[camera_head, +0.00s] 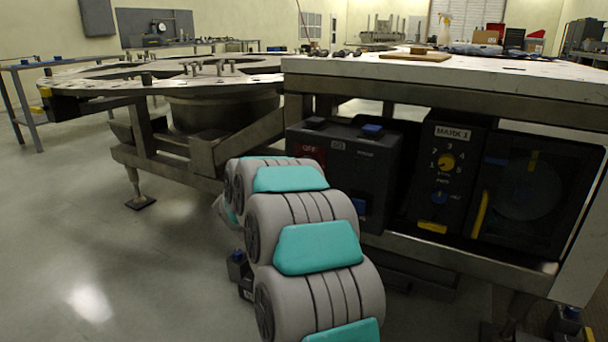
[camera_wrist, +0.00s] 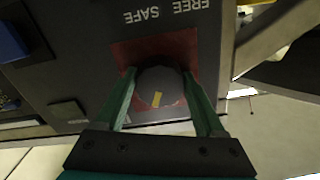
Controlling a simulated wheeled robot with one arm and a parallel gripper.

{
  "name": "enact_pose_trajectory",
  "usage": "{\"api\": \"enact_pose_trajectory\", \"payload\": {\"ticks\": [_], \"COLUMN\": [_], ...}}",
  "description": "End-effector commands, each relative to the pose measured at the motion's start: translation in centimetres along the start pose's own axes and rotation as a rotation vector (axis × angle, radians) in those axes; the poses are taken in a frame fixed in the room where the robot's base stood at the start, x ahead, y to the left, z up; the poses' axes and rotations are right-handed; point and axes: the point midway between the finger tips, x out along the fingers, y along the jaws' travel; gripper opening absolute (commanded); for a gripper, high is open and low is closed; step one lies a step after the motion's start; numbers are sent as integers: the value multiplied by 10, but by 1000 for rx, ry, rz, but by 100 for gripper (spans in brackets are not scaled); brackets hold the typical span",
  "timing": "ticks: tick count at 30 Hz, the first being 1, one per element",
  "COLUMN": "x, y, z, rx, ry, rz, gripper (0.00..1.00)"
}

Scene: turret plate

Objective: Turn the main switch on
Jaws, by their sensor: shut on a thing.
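The main switch is a dark round knob (camera_wrist: 158,86) with a yellow mark, set on a red plate (camera_wrist: 184,48) in the wrist view. The yellow mark sits on the knob's lower part in that picture, slightly tilted. My gripper (camera_wrist: 161,80) has its green fingers on the left and right of the knob and is shut on it. My arm hides the knob and gripper there.
Upside-down "FREE" and "SAFE" lettering is beside the red plate in the wrist view. A dial panel marked "MARK 1" (camera_head: 452,132) is right of the box under the table (camera_head: 500,68). A round turret plate (camera_head: 110,82) stands left. Open floor (camera_head: 90,230) lies front left.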

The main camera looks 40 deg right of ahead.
Motion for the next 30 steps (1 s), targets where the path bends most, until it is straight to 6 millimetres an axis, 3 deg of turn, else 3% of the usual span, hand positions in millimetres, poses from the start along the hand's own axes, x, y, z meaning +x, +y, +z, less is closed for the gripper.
{"api": "enact_pose_trajectory", "payload": {"ticks": [30], "x": [-1], "y": [-3], "z": [3], "rx": [933], "ry": [3], "rz": [2], "gripper": [16]}}
